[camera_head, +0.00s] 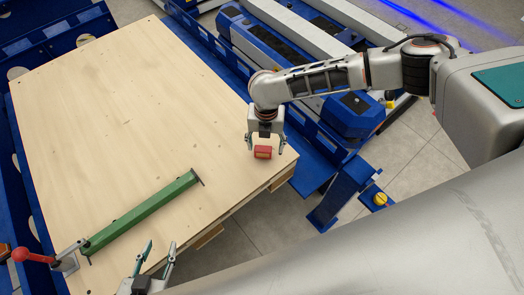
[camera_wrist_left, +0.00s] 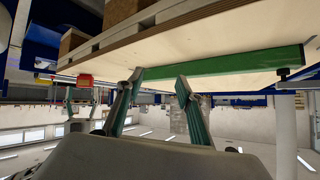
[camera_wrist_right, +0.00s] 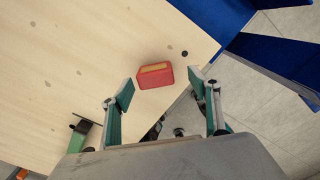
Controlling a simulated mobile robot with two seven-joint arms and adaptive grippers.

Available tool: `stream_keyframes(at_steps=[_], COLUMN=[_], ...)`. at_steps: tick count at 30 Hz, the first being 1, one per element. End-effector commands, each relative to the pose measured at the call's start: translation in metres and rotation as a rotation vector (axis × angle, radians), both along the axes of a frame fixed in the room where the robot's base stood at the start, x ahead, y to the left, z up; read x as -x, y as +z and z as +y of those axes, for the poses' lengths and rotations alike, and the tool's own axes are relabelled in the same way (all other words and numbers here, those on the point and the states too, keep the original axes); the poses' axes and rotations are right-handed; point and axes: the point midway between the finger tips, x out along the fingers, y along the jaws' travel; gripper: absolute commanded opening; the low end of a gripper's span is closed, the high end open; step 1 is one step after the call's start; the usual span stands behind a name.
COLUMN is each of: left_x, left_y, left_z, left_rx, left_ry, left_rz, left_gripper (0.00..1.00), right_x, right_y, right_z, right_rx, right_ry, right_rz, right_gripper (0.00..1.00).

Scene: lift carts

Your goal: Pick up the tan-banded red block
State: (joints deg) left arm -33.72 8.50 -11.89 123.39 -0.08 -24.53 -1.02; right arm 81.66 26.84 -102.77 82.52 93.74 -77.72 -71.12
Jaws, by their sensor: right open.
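The red block (camera_head: 262,152) with a tan band lies on the light wooden board near its right corner. My right gripper (camera_head: 266,144) is open above it, with its fingers on either side in the head view. In the right wrist view the block (camera_wrist_right: 155,80) sits just ahead of the open fingertips (camera_wrist_right: 161,84), and neither finger clearly touches it. My left gripper (camera_head: 161,247) is open and empty at the board's front edge. The left wrist view shows its two fingers (camera_wrist_left: 158,75) apart. The block also appears there, small and at the left (camera_wrist_left: 85,80).
The wooden board (camera_head: 120,110) is mostly clear. A green bar (camera_head: 140,215) lies across its front part, and a red-knobbed lever (camera_head: 45,257) is at the front left. Blue lift frames (camera_head: 350,110) stand beyond the right edge, over a grey floor.

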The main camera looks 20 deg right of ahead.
Motion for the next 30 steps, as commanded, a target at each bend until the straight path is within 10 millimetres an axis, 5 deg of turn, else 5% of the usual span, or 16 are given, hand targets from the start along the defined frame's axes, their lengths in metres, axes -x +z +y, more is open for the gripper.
stream_keyframes(at_steps=[9,17,22,30], left_x=[-0.001,-0.011,-0.012,-0.009], left_y=[-0.003,0.006,0.006,0.003], left_z=[-0.002,0.000,0.000,0.000], left_rx=[0.006,-0.004,-0.002,0.001], left_ry=[-0.001,-0.015,-0.015,-0.011], left_rz=[-0.001,-0.026,-0.030,-0.023], left_gripper=[0.37,0.37,0.37,0.37], right_x=[0.000,-0.003,-0.003,-0.002], right_y=[-0.046,-0.045,-0.045,-0.046], right_z=[0.006,0.007,0.007,0.007], right_rx=[0.001,-0.002,-0.001,-0.002], right_ry=[0.000,0.000,0.000,0.000], right_rz=[0.006,-0.003,-0.002,-0.001], right_gripper=[0.61,0.61,0.22,0.19])
